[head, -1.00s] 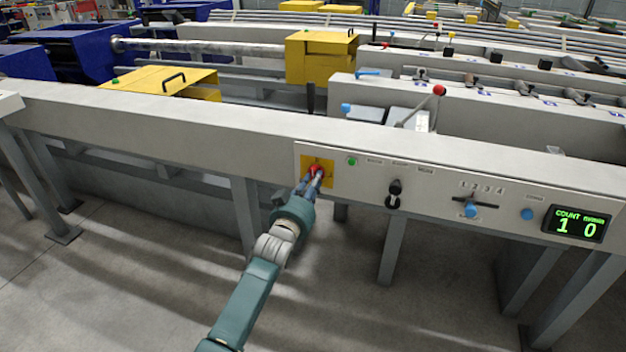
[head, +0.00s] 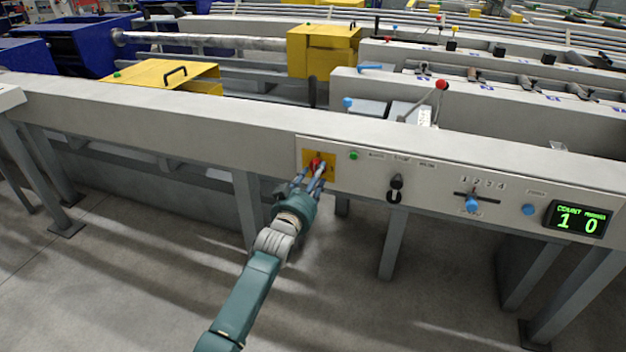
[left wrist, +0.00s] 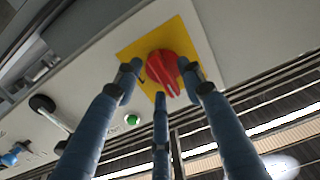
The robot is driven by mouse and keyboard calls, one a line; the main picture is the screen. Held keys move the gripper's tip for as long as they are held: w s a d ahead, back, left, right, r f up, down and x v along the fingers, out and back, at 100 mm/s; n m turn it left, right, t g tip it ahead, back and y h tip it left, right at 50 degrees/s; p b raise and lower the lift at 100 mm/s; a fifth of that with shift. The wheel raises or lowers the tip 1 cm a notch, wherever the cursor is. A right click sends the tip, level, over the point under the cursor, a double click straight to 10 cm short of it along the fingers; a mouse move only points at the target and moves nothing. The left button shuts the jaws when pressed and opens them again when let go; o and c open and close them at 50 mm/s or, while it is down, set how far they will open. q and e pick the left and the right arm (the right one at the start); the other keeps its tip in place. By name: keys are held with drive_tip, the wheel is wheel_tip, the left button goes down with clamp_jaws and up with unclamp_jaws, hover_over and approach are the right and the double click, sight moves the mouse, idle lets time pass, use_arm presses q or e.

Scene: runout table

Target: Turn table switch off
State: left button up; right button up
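A red rotary knob (head: 317,164) sits on a yellow square plate (head: 330,178) at the left end of the control panel. In the left wrist view the red knob (left wrist: 165,72) shows its ridge tilted slightly from the vertical of the picture. My left gripper (head: 313,176) is just in front of the knob. Its three blue fingers (left wrist: 158,82) are spread around the knob, with gaps at the fingertips, so it looks open. The fingers hide part of the plate. My right gripper is out of view.
Right of the knob on the panel are a green button (head: 353,156), a black selector (head: 396,183), a blue-knobbed slider (head: 472,204), a blue button (head: 528,209) and a green-lit count display (head: 578,219). Table legs stand below; the floor in front is open.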

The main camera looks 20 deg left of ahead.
use_arm(q)
drive_tip(key=s, duration=1.2)
drive_tip(key=shift+a, duration=0.2)
drive_tip(key=shift+f, duration=0.15)
